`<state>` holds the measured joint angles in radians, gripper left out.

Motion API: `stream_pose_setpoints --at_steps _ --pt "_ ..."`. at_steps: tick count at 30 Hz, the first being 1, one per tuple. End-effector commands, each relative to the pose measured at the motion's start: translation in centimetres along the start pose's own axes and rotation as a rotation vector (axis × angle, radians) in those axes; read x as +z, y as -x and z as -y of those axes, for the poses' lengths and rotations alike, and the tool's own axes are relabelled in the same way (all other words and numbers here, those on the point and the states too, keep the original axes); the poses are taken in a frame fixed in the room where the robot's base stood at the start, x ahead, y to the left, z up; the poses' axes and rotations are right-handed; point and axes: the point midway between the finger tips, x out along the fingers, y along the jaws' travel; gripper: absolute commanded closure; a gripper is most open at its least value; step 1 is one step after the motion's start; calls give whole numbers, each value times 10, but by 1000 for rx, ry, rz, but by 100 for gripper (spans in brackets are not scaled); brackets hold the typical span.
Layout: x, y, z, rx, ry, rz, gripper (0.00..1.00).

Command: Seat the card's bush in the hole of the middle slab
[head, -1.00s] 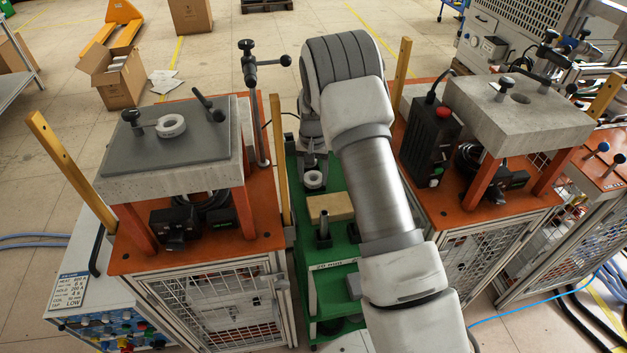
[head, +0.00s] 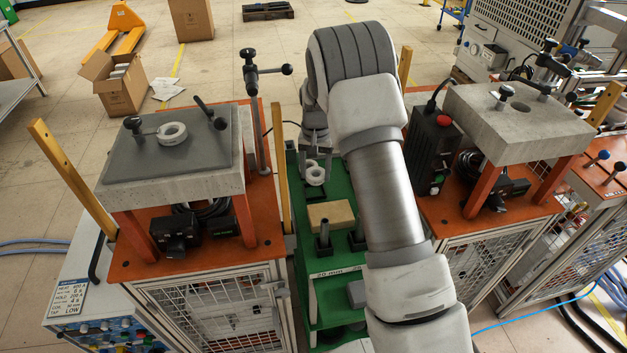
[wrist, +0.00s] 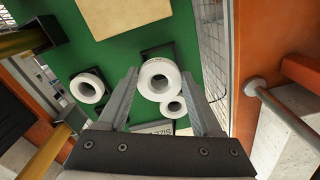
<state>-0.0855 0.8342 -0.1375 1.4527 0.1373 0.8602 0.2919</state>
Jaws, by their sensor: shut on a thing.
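My gripper (wrist: 160,76) is shut on a white ring-shaped bush (wrist: 145,77), held between its fingertips above the green trolley. In the head view my gripper (head: 316,163) is small and partly hidden by my arm, with white rings at its tips. A card reading "SIZE" (wrist: 162,127) lies below, partly hidden by the gripper. The right concrete slab (head: 480,118) has an open round hole (head: 520,106). The left slab (head: 185,183) bears a grey plate with a white ring (head: 172,133) on it. I cannot tell for certain which slab is the middle one.
A smaller white ring (wrist: 174,108) and another white ring (wrist: 87,88) lie below on the green trolley (head: 318,285). A tan block (head: 331,215) and dark posts stand there. A black box with a red button (head: 433,150), yellow posts and clamp handles flank my arm.

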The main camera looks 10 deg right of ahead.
Motion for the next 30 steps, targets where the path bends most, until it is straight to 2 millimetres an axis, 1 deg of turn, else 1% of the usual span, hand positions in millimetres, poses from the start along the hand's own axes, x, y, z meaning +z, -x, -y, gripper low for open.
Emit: stream_pose_setpoints --at_steps 1,6,9,13,15,19,30 --pt "0 7 -17 3 -10 1 100" --pt "3 30 -55 3 -9 -1 100" --pt "4 42 -76 3 -8 0 100" --pt "6 54 -95 3 -6 1 100" --pt "6 58 -102 3 -7 1 100" --pt "7 67 -109 3 -4 1 100" --pt "7 97 -111 3 -4 2 100"
